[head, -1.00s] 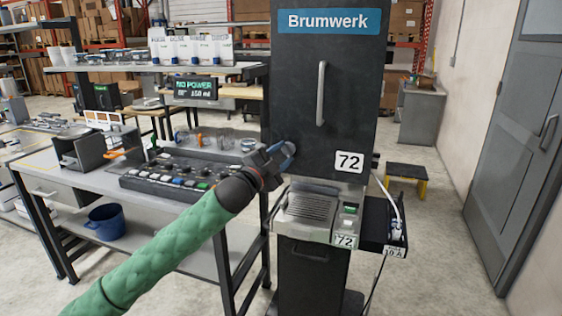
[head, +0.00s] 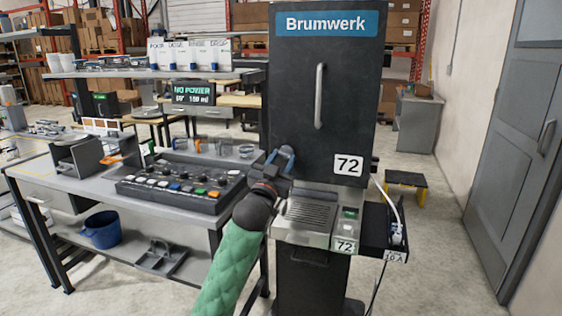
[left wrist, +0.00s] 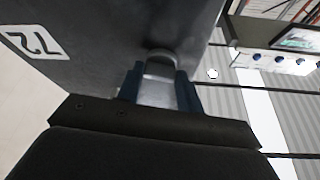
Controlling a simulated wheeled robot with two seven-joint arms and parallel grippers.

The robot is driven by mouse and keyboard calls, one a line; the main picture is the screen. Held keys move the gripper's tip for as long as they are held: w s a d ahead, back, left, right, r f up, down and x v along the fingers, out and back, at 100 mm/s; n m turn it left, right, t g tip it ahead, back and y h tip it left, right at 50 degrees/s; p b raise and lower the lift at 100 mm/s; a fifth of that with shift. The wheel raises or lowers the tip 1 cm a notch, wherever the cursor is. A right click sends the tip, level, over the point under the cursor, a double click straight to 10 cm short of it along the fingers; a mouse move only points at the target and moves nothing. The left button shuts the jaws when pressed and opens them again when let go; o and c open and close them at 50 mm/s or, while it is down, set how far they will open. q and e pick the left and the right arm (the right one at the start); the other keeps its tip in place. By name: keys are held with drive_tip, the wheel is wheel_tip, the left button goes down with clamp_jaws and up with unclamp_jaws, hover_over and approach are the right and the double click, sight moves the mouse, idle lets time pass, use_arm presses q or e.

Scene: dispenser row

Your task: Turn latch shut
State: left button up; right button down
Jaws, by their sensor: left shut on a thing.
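The tall dark Brumwerk dispenser (head: 290,75) stands upright with its door face toward me, marked 72. Its front also fills the upper left of the left wrist view (left wrist: 110,50). My left gripper (head: 282,158) is at the lower left edge of the door. In the left wrist view its two blue fingers (left wrist: 160,85) are shut on a grey metal latch (left wrist: 160,65) with a rounded end. The latch is hidden behind the gripper in the head view, and its exact angle is hard to tell. My right gripper is not in view.
A drip tray (head: 306,217) juts out just below the gripper. A dark side tray (head: 385,235) with a white cable is to its right. A workbench (head: 75,185) with a button panel (head: 180,187) stands to the left. A small display (head: 193,92) reads NO POWER.

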use_arm(q)
drive_tip(key=shift+d+n+t+y, duration=0.1)
drive_tip(key=shift+n+t+y, duration=0.2)
drive_tip(key=shift+n+y, duration=0.8)
drive_tip(key=shift+n, duration=0.4)
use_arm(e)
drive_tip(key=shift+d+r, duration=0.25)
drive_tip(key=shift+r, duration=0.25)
use_arm(q)
drive_tip(key=shift+r+n, duration=0.1)
drive_tip(key=shift+n, duration=0.2)
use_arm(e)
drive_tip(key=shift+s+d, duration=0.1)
use_arm(q)
drive_tip(key=o, duration=1)
